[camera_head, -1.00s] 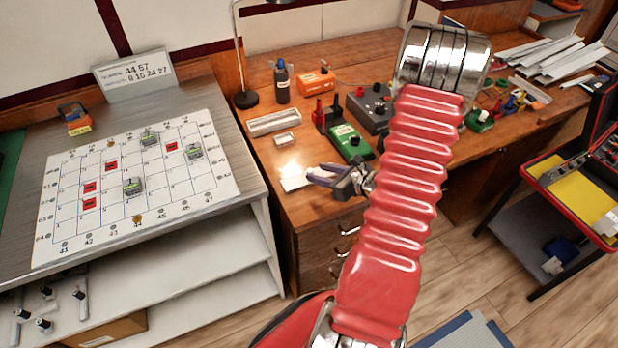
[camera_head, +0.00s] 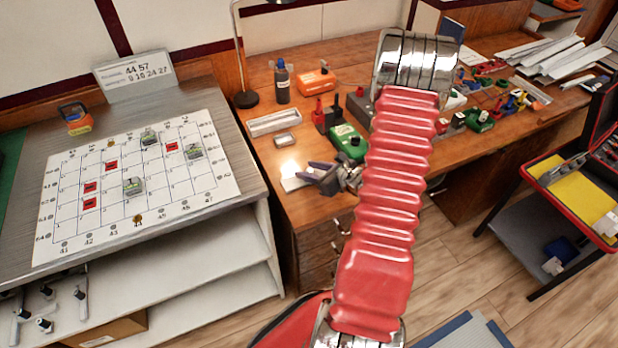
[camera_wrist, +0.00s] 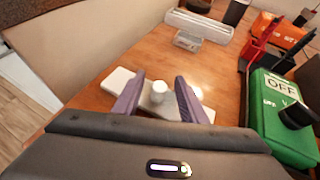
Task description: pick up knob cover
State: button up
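My gripper (camera_head: 322,178) is low over the front left of the wooden desk. In the wrist view its two purple fingers (camera_wrist: 160,97) are spread apart. A small pale piece with a round white top (camera_wrist: 160,87) shows between them, over a flat white plate (camera_wrist: 118,81). The plate also shows in the head view (camera_head: 292,184). I cannot tell whether the piece is the knob cover, or whether either finger touches it. A small grey box (camera_wrist: 188,40) lies beyond the fingers; it also shows in the head view (camera_head: 285,139).
A long white tray (camera_head: 273,123) lies behind the grey box. A green device (camera_head: 348,142) marked OFF stands to the right, with red and black pieces (camera_head: 322,115) behind. A sloped grid board (camera_head: 150,200) with markers is at left. Bare desk surrounds the plate.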

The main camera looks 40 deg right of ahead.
jog(key=shift+c, duration=0.7)
grip_shut()
